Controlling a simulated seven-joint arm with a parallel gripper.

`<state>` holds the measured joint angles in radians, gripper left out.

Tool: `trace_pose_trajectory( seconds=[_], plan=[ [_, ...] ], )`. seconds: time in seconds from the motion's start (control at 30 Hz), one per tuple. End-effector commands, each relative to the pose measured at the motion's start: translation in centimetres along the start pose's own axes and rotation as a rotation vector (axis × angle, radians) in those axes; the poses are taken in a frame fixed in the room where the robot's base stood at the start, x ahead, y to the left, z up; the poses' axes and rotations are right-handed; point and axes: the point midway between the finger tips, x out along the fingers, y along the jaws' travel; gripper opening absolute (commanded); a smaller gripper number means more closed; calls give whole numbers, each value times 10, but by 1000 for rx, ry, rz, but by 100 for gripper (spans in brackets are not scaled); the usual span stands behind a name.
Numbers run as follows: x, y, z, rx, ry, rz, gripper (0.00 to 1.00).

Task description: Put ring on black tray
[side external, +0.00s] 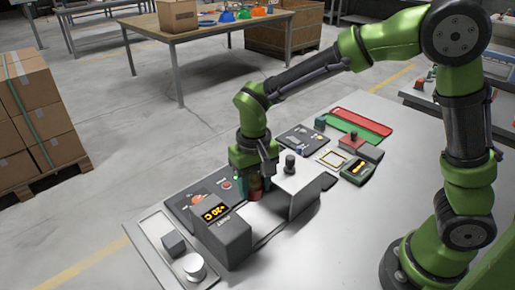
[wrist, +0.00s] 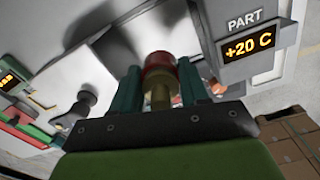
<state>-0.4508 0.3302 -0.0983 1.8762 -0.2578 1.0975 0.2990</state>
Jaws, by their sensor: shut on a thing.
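My gripper (side external: 256,182) points down beside a bent silver plate (side external: 297,190) on the bench. In the wrist view its two teal fingers (wrist: 160,88) are shut on a round red and brass-coloured piece (wrist: 159,62), which looks like the ring. In the side view this piece is mostly hidden by the fingers. Dark flat panels lie on the bench, one left of my gripper (side external: 178,203) and one behind it (side external: 300,136). I cannot tell which of them is the black tray.
A grey box with a "+20 C" display (side external: 222,242) stands close in front of my gripper; it also shows in the wrist view (wrist: 245,42). A dark knob (side external: 290,163) stands behind the silver plate. Red and green trays (side external: 362,121) lie at the back. The bench's right side is bare.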

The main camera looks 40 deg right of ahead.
Motion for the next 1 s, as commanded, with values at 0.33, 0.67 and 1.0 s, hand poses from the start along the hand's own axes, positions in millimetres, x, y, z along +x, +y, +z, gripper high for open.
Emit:
trace_pose_trajectory(
  seconds=[0.33, 0.67, 1.0],
  plan=[
    [-72, 0, -1, 2, 5, -4, 13],
    [-114, 0, 0, 1, 3, -3, 13],
    [-120, 28, -14, 6, 1, 0, 13]
  ],
)
